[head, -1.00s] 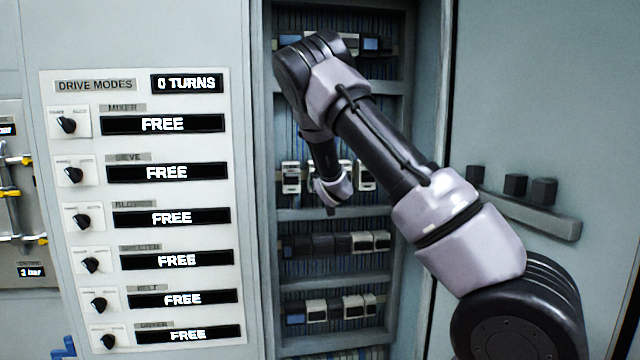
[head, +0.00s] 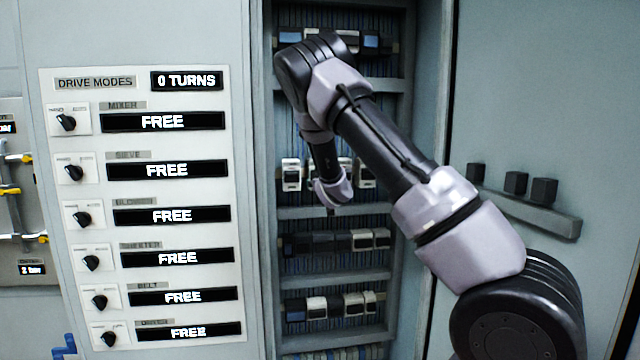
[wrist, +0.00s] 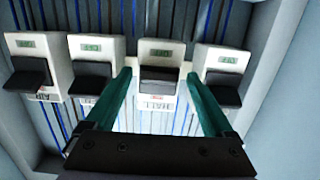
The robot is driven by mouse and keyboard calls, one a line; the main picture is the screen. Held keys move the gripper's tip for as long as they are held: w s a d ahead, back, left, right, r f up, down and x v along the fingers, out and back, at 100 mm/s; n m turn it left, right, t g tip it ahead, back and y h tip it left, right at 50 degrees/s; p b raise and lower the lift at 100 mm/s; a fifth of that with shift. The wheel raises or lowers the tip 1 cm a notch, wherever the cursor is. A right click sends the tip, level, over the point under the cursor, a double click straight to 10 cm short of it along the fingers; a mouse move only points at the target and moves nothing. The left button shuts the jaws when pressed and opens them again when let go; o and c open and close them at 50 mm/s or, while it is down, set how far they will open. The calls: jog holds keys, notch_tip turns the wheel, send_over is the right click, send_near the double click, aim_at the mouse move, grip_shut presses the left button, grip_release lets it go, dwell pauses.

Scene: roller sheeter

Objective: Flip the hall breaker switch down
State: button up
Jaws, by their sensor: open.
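The hall breaker (wrist: 160,62) is a white block with a small green display, a dark lever (wrist: 160,80) and a HALL label below it. It stands third from the left in a row of breakers in the wrist view. Its lever sits differently from its neighbours' levers, with a lighter grey upper face showing. My gripper (wrist: 157,76) is open, its two teal fingers on either side of the hall breaker's lower part. I cannot tell whether they touch it. In the head view my arm hides the hall breaker, and the fingers are not clear.
Neighbouring breakers stand close on the left (wrist: 92,50) and right (wrist: 224,62). The row is inside an open cabinet with side walls (head: 428,130) and shelf rails (head: 330,211). A drive modes panel (head: 140,205) with knobs is at the left. Dark blocks (head: 515,184) project from the right door.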

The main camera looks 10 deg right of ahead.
jog(key=s+r, duration=0.1)
jog(key=s, duration=0.9)
jog(key=shift+s, duration=0.35)
jog(key=shift+r, duration=0.15)
jog(key=s+d+r+m+g, duration=0.3)
jog(key=s+d+r, duration=0.1)
jog(key=s, duration=0.2)
jog(key=s+d+r+m+g, duration=0.2)
jog(key=s+d+r, duration=0.15)
jog(key=s, duration=0.25)
jog(key=s+a+r+g+y, duration=0.1)
jog(key=s+r+g, duration=0.1)
jog(key=s, duration=1.2)
jog(key=s+r+g+y, duration=0.1)
jog(key=s+r+g, duration=0.1)
jog(key=s, duration=1.2)
jog(key=shift+a+r+n, duration=0.35)
jog(key=shift+r+n, duration=0.05)
jog(key=shift+r, duration=0.2)
